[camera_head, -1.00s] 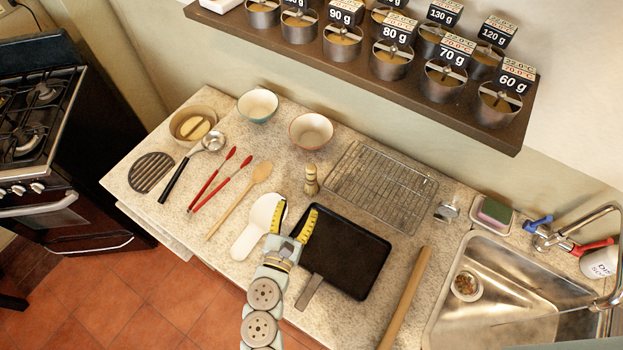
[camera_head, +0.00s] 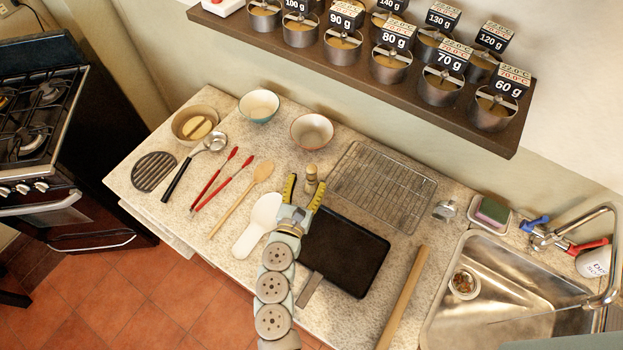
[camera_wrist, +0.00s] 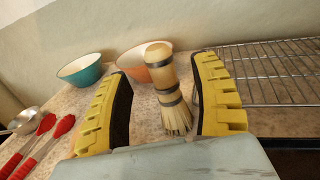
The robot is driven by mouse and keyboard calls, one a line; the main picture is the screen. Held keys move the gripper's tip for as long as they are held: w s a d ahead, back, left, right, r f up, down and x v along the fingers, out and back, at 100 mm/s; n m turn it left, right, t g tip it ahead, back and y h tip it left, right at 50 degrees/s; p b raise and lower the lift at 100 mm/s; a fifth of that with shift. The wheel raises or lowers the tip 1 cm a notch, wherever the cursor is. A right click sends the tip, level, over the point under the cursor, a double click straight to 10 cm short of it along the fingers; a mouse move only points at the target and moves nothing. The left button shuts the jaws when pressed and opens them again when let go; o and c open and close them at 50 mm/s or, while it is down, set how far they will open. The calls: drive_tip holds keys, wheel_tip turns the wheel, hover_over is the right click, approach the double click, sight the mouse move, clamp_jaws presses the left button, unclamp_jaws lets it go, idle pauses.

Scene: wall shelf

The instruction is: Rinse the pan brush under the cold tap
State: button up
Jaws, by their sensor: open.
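The pan brush (camera_head: 311,179), a pale wooden handle with dark bands and bristles, stands upright on the counter behind the black pan. In the wrist view the brush (camera_wrist: 167,88) shows between my yellow-padded fingers, bristles down, with a gap on both sides. My gripper (camera_head: 304,188) is open and empty, close in front of the brush. How much of the brush lies within the jaws is unclear. The tap (camera_head: 588,219) arches over the steel sink (camera_head: 440,317) at the right. Its blue handle (camera_head: 536,224), the cold one by colour, is on the left; a red handle (camera_head: 588,246) is on the right.
The black pan (camera_head: 345,255) lies right of my gripper, the white spoon rest (camera_head: 258,226) left. A wire rack (camera_head: 383,187), metal cup (camera_head: 444,210), rolling pin (camera_head: 404,297) and sponge dish (camera_head: 489,213) lie towards the sink. Two bowls stand behind. A shelf (camera_head: 360,75) overhangs the back.

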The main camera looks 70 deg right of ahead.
sight(309, 175)
drive_tip(key=d, duration=0.3)
drive_tip(key=shift+w+d+r+p, duration=0.15)
drive_tip(key=shift+w+d+p, duration=0.05)
drive_tip(key=shift+p, duration=0.2)
drive_tip(key=shift+d, duration=0.4)
clamp_jaws()
